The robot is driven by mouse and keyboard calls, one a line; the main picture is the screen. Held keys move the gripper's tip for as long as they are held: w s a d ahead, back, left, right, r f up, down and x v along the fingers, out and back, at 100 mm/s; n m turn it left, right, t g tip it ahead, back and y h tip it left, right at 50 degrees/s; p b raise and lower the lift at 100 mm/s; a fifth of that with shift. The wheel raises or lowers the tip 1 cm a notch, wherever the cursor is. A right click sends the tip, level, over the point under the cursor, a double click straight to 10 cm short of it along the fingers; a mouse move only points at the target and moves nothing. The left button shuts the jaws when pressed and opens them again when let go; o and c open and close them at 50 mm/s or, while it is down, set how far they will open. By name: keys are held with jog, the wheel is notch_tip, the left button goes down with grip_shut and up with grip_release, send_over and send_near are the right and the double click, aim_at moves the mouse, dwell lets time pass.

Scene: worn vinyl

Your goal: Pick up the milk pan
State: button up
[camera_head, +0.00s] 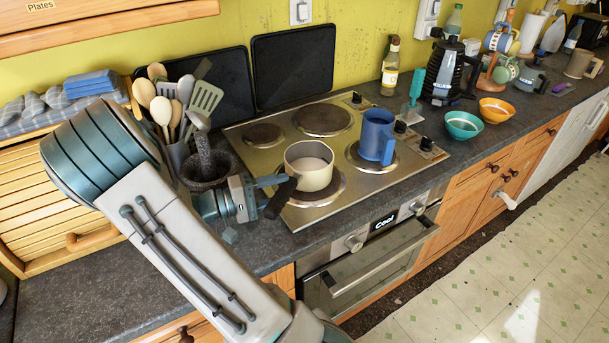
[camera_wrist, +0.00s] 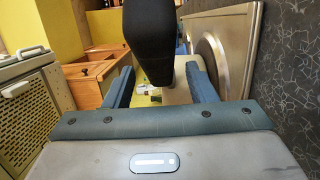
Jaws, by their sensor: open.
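The milk pan (camera_head: 309,172) is a small cream pan with a dark handle. It sits upright on the front left hotplate, its handle pointing to the front left. My gripper (camera_head: 272,192) is at the handle, left of the pan body. In the wrist view, the dark handle (camera_wrist: 148,40) comes down between the two blue-grey fingers of my open gripper (camera_wrist: 162,86), with one finger on each side. Part of the cream pan body (camera_wrist: 178,92) shows beyond it. I cannot tell whether either finger touches the handle.
A blue mug (camera_head: 377,136) stands on the hob (camera_head: 262,160), right of the pan. A dark mortar with pestle (camera_head: 208,166) and a utensil pot (camera_head: 178,155) stand close to my wrist. Two bowls (camera_head: 462,124) are farther right. Bare worktop (camera_head: 90,300) lies at the front left.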

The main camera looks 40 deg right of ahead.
aim_at(291, 184)
jog(key=x, duration=0.3)
jog(key=shift+d+p, duration=0.3)
jog(key=shift+d, duration=0.1)
grip_shut()
jog(key=shift+w, duration=0.1)
jog(key=shift+r, duration=0.1)
dwell(0.9)
